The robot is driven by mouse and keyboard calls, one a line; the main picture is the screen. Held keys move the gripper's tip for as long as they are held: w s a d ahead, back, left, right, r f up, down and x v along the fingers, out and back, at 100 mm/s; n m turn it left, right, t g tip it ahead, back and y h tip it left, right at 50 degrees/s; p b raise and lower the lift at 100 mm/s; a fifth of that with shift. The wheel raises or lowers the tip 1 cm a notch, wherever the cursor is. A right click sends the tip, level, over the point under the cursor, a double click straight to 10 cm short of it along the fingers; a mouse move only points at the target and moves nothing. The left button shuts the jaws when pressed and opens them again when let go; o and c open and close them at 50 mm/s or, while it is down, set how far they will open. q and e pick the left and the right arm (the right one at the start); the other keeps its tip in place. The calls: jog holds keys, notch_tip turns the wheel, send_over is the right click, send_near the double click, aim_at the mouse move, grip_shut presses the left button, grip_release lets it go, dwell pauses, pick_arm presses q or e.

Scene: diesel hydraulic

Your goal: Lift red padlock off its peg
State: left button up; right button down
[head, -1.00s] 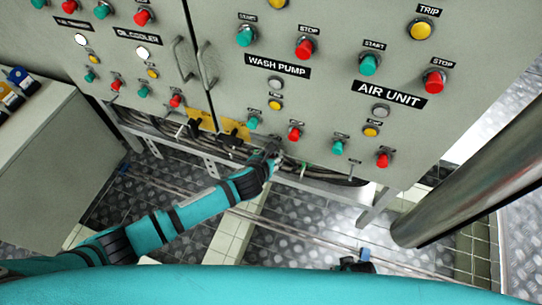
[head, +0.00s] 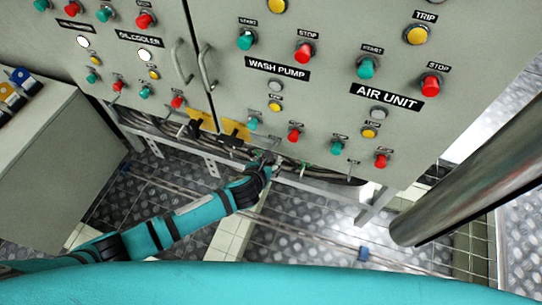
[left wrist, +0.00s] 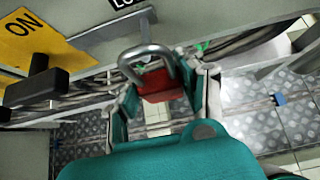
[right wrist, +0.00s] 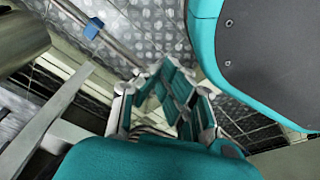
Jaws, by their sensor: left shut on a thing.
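The red padlock (left wrist: 158,86) shows in the left wrist view, with its grey metal shackle (left wrist: 148,52) upward. My left gripper (left wrist: 166,98) is shut on its red body, one finger on each side. In the head view my left gripper (head: 268,158) is at the lower edge of the panel, below the WASH PUMP buttons; the padlock is too small to make out there. The peg is not clear, and I cannot tell whether the shackle still hangs on it. My right gripper (right wrist: 165,92) appears open and empty in the right wrist view, above the floor.
The grey control panel (head: 225,85) carries several buttons. A yellow ON plate (left wrist: 28,42) with a black handle (left wrist: 38,88) is left of the padlock. Cables (head: 155,128) run below the panel. A thick metal pipe (head: 475,175) slants at right. A grey cabinet (head: 55,160) stands at left.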

pick_arm(q)
jog(key=shift+s+a+r+p, duration=0.15)
jog(key=shift+s+p, duration=0.15)
jog(key=shift+s, duration=0.2)
jog(key=shift+s+a+p, duration=0.25)
jog(key=shift+s+p, duration=0.3)
jog(key=shift+s, duration=0.4)
pick_arm(e)
jog(key=shift+s+d+f, duration=0.25)
jog(key=shift+s+f, duration=0.45)
jog(key=shift+s, duration=0.15)
jog(key=shift+s+d+f, duration=0.25)
jog(key=shift+s+f, duration=0.45)
jog(key=shift+s, duration=0.15)
pick_arm(q)
jog(key=shift+s+a, duration=0.1)
jog(key=shift+s, duration=0.2)
pick_arm(e)
jog(key=shift+s+f, duration=0.1)
jog(key=shift+s, duration=0.05)
pick_arm(q)
jog(key=shift+s+a+p, duration=0.1)
jog(key=shift+s+p, duration=0.2)
pick_arm(e)
jog(key=shift+s+d+f, duration=0.1)
jog(key=shift+d+f, duration=0.1)
